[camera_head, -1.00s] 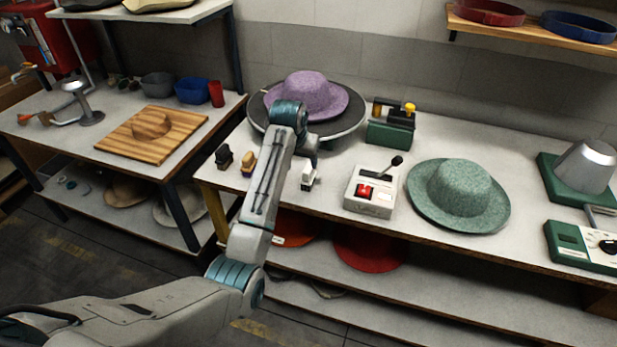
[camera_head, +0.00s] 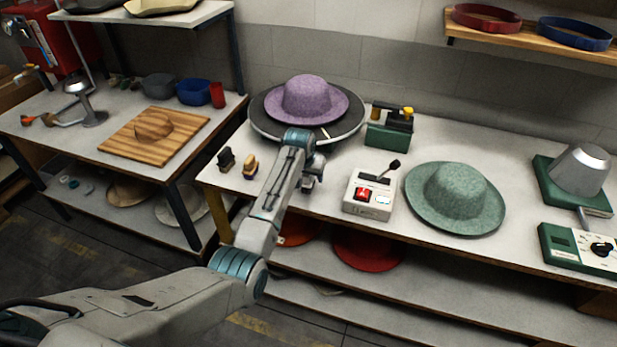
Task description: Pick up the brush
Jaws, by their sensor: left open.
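Two small brush-like items stand near the left front of the worktable: a dark one (camera_head: 226,159) and one with a tan and dark-blue body (camera_head: 250,166). I cannot tell for sure which is the brush. My left gripper (camera_head: 309,184) is open and points down over the tabletop, to the right of both items and apart from them. My forearm hides part of the gripper and some of the table. My right gripper does not show.
A purple hat (camera_head: 308,98) sits on a round dark stand behind my arm. A control box (camera_head: 368,196) with a red button and lever is right of the gripper. A green hat (camera_head: 455,198) lies farther right. A green-based device (camera_head: 388,134) stands behind.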

